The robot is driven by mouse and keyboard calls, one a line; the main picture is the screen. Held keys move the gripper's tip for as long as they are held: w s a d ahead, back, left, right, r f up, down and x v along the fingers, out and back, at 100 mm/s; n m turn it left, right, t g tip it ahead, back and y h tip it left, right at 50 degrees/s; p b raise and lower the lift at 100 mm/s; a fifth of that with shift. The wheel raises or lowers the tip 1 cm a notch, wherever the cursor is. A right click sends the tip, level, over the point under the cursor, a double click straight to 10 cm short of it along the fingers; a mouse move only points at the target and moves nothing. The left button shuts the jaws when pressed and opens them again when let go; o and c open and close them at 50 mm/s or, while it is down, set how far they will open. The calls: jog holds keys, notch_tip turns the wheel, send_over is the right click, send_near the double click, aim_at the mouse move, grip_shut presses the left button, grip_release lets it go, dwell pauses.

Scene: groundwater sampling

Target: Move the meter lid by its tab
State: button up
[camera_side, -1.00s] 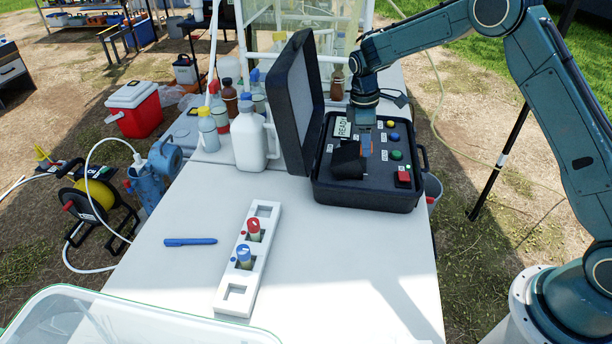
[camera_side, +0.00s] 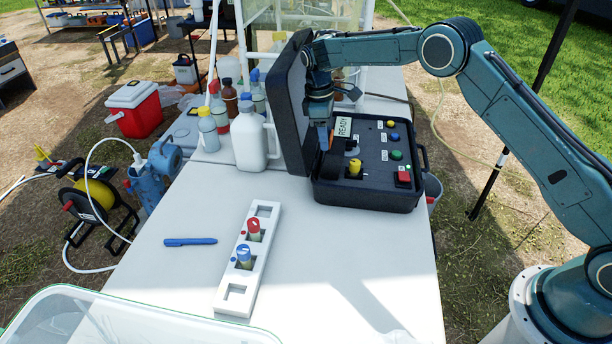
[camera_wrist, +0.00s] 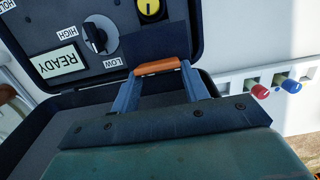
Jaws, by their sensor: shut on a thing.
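The meter lid is a small dark flap (camera_wrist: 150,44) with an orange tab (camera_wrist: 158,66). In the wrist view my gripper (camera_wrist: 157,77) is shut on the tab, one finger at each end. In the side view my gripper (camera_side: 326,146) is at the left part of the black meter case (camera_side: 370,196), close to the case's big raised cover (camera_side: 293,105). The lid looks swung up towards that cover; my gripper partly hides it there. A yellow round part (camera_side: 355,167) and a dark knob on a grey disc (camera_wrist: 98,36) show uncovered on the panel.
The panel carries a READY display (camera_side: 343,127), a green button (camera_side: 396,155) and a red switch (camera_side: 403,177). A white jug (camera_side: 249,140) stands left of the case. A white rack (camera_side: 238,281) with two capped vials and a blue pen (camera_side: 190,242) lie in front.

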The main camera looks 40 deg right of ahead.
jog(key=shift+w+a+f, duration=0.2)
jog(key=shift+a+f, duration=0.1)
jog(key=shift+a, duration=0.05)
jog(key=o, duration=1.4)
jog(key=shift+d, duration=0.1)
jog(key=shift+d+r, duration=0.1)
jog(key=shift+r, duration=0.05)
